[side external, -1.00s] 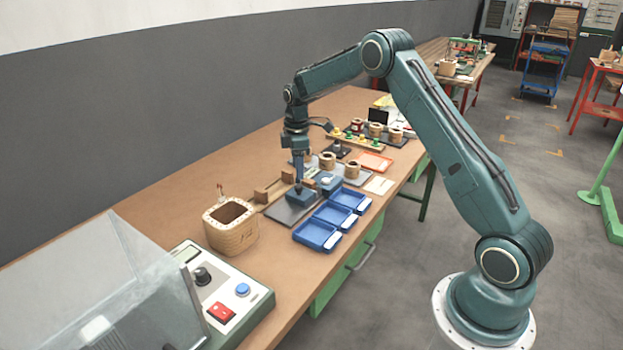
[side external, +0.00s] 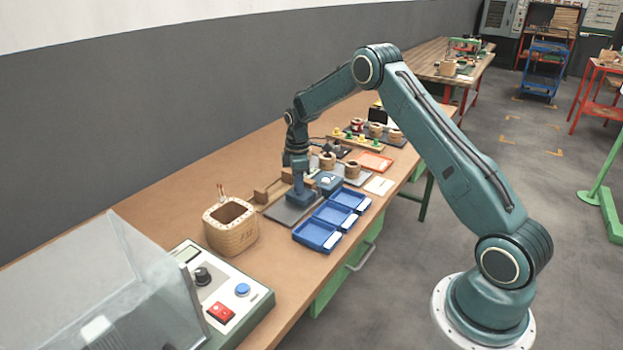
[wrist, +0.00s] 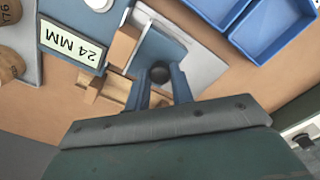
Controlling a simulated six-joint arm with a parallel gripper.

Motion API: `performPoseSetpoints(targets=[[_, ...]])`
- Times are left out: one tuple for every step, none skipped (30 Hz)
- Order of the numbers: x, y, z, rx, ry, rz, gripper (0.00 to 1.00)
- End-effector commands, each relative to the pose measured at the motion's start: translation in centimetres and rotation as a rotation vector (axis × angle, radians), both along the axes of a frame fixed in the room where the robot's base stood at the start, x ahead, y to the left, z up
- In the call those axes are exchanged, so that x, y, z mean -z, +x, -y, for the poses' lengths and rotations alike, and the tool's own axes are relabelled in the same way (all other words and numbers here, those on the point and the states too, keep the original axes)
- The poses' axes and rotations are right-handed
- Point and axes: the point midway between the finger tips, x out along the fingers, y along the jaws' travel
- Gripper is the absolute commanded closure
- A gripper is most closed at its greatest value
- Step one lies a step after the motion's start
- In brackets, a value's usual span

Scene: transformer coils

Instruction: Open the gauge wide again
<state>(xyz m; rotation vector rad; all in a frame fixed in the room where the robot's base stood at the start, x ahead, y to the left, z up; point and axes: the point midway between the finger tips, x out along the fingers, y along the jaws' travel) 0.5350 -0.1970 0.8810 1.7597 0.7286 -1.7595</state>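The gauge lies on a grey plate (side external: 287,212) on the bench, with a blue block (side external: 303,198) and a blue body beside it. In the wrist view its label reads "24 MM" (wrist: 73,46), and a round dark knob (wrist: 160,73) stands on the blue block. My gripper (wrist: 159,76) is low over this block, pointing down, with one finger on each side of the knob. The gap between the fingers is about the knob's width; I cannot tell whether they touch it. In the side view my gripper (side external: 299,190) hides the knob.
Blue trays (side external: 317,236) stand in a row to the right of the plate. A wooden box (side external: 230,227) and a control panel (side external: 222,291) are nearer the camera. Wooden blocks (side external: 268,191) lie just left of my gripper. Several coils (side external: 352,169) stand behind.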

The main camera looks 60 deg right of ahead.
Motion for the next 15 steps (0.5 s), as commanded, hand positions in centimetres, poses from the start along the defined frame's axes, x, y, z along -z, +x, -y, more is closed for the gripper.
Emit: performPoseSetpoints(targets=[[0.0, 0.0, 0.0, 0.0, 0.001, -0.001, 0.9], [0.0, 0.0, 0.0, 0.0, 0.001, -0.001, 0.96], [0.0, 0.0, 0.0, 0.0, 0.001, -0.001, 1.0], [0.0, 0.0, 0.0, 0.0, 0.001, -0.001, 1.0], [0.0, 0.0, 0.0, 0.0, 0.001, -0.001, 1.0], [0.0, 0.0, 0.0, 0.0, 0.001, -0.001, 1.0], [0.0, 0.0, -0.1, 0.0, 0.001, -0.001, 1.0], [0.0, 0.0, -0.1, -0.001, 0.001, -0.001, 1.0], [0.0, 0.0, -0.4, -0.001, 0.001, -0.001, 1.0], [0.0, 0.0, -0.7, -0.002, 0.001, -0.001, 1.0], [0.0, 0.0, -1.0, -0.002, 0.001, -0.001, 1.0], [0.0, 0.1, -1.6, -0.003, 0.001, -0.001, 1.0], [0.0, 0.0, -2.1, -0.005, 0.001, -0.001, 1.0], [0.0, 0.0, -2.7, -0.004, 0.001, -0.002, 1.0], [-0.1, 0.1, -3.4, -0.005, 0.001, -0.001, 1.0]])
